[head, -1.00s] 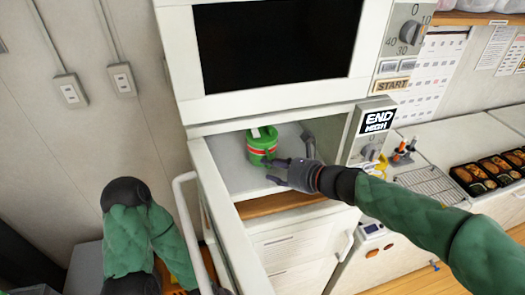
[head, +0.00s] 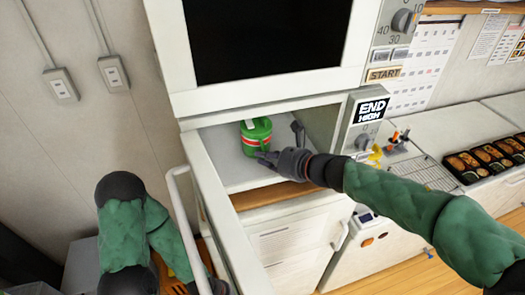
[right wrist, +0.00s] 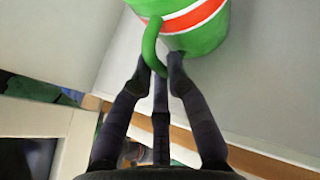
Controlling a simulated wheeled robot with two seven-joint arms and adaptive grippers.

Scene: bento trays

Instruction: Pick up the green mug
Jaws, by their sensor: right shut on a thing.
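The green mug (head: 257,137), with a red and white band, stands in the open compartment below the dark panel. It also shows at the top of the right wrist view (right wrist: 205,38), cut off by the frame edge. My right gripper (head: 264,158) is at the mug's near side. In the right wrist view its fingers (right wrist: 160,66) are shut on the mug's handle, which curves down between the fingertips. The mug appears to rest on the compartment floor. My left gripper (head: 218,288) is partly hidden at the bottom edge beside the door, so its jaws are unclear.
The open door (head: 222,215) with its white handle stands left of the compartment. The control panel with the END sign (head: 370,110) borders the compartment's right side. Farther right are a wire rack (head: 420,175) and black bento trays (head: 490,158) on the counter.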

